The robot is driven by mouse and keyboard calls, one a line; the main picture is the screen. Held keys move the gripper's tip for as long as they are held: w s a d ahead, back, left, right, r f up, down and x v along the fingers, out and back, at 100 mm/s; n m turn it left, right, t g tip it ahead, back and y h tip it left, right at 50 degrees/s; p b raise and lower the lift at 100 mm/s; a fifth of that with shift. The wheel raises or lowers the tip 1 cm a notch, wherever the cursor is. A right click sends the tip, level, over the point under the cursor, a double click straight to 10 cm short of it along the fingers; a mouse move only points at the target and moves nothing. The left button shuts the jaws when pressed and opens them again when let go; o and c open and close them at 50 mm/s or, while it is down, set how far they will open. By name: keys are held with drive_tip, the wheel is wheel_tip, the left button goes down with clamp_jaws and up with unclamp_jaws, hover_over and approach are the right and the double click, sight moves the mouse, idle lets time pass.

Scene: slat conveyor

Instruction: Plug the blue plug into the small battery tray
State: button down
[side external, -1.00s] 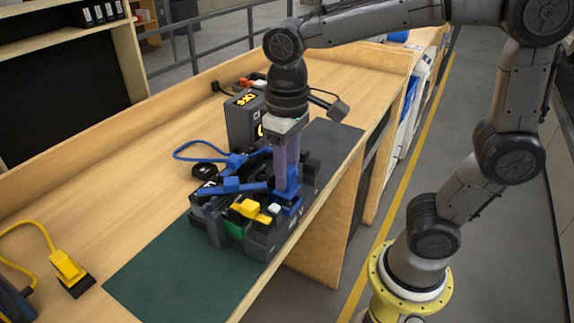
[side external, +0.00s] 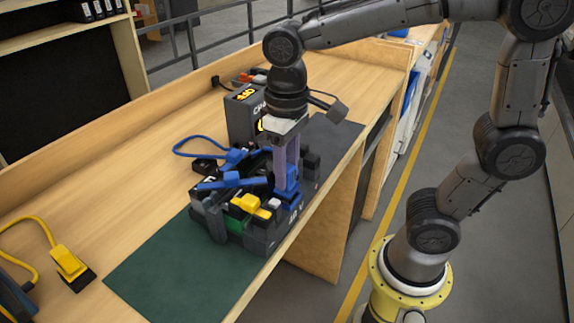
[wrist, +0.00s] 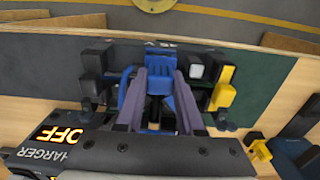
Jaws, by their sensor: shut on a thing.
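My gripper (side external: 286,168), pointing straight down, is shut on the blue plug (side external: 290,188) at the right front of the dark battery tray (side external: 262,238). In the wrist view, the blue plug (wrist: 158,72) shows between the tips of the purple-grey fingers, beside the tray's lettered edge. The plug looks upright and low at the tray; its underside is hidden, so I cannot tell how far it is seated. A blue bar (side external: 232,181) lies across the tray. A blue cable (side external: 190,142) loops behind it to a blue connector piece (side external: 235,157).
A dark charger box (side external: 244,115) with a lit orange display stands behind the tray. Yellow (side external: 247,203) and white blocks stick up on the tray near the plug. A yellow plug (side external: 68,262) with cable sits at far left. The green mat (side external: 170,265) is clear at front left.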

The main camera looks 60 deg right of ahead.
drive_tip(key=shift+f, duration=0.55)
drive_tip(key=shift+c, duration=2.2)
unclamp_jaws()
wheel_tip(320, 180, up, 14)
